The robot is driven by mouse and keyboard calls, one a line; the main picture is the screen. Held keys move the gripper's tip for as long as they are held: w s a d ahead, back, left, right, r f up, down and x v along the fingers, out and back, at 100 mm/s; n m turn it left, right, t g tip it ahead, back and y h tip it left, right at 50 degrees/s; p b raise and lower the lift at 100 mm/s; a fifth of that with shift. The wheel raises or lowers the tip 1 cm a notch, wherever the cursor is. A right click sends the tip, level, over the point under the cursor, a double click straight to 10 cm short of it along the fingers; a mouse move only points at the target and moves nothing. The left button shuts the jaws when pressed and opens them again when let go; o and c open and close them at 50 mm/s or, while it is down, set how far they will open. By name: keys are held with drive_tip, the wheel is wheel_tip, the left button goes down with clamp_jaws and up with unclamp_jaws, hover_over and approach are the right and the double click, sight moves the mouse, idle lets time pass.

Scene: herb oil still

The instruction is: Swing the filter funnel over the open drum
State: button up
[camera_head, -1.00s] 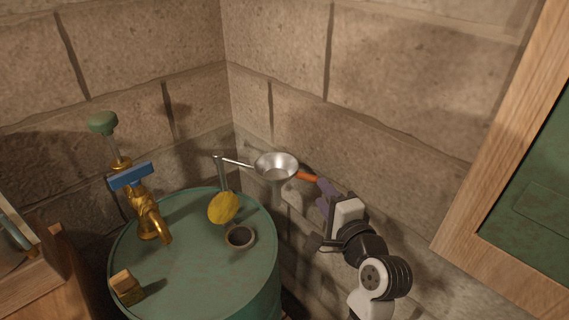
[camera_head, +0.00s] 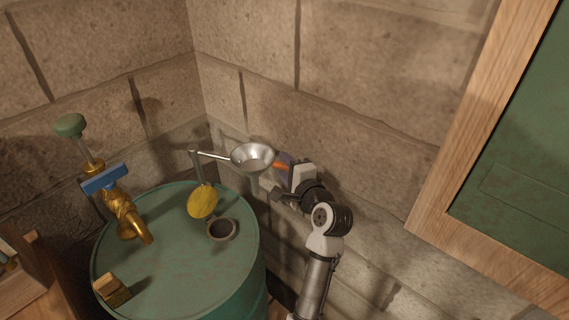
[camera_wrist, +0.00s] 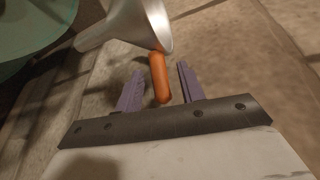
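The metal filter funnel (camera_head: 252,157) hangs on a thin arm from an upright post (camera_head: 197,166) at the back of the green drum (camera_head: 175,265). In the head view it appears beyond the drum's back right rim, up and right of the round open hole (camera_head: 221,229). Its orange handle (camera_head: 279,166) points right, toward my gripper. In the wrist view, the handle (camera_wrist: 158,78) lies between my gripper's two purple fingers (camera_wrist: 160,88), with gaps on both sides. My gripper is open. The funnel's cone (camera_wrist: 130,22) shows just ahead of the fingers.
A yellow disc (camera_head: 202,202) stands beside the hole. A brass tap with a blue handle (camera_head: 105,178) and a small brass block (camera_head: 112,290) are on the drum's left. Stone walls close in behind and right. A wood-framed green panel (camera_head: 520,180) is at right.

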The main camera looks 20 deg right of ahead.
drive_tip(key=shift+w+f, duration=0.1)
drive_tip(key=shift+w, duration=0.4)
clamp_jaws()
